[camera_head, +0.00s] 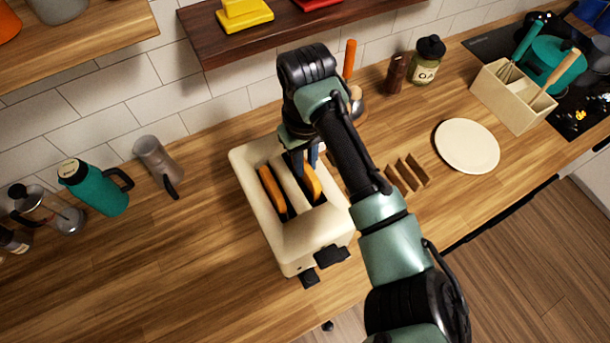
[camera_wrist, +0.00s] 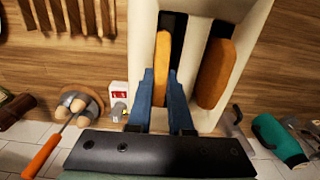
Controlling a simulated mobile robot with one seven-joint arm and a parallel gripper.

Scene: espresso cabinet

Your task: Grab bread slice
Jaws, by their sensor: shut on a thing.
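A cream toaster (camera_head: 310,240) stands on the wooden counter with two slots, each with a bread slice in it. The right bread slice (camera_head: 312,183) is at my gripper (camera_head: 304,158), whose blue fingers reach down to its end. In the wrist view my gripper (camera_wrist: 161,88) is shut on this slice (camera_wrist: 162,58), with a finger on each side of it. The slice still sits partly in its slot. The other bread slice (camera_head: 271,190) stands in the left slot and also shows in the wrist view (camera_wrist: 213,75). My arm hides part of the toaster's right side.
A cream plate (camera_head: 467,146) lies on the counter to the right. A brown slotted rack (camera_head: 408,173) stands between it and the toaster. A grey cup (camera_head: 158,163) and a teal bottle (camera_head: 95,187) stand to the left. A dark shelf (camera_head: 280,28) hangs above.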

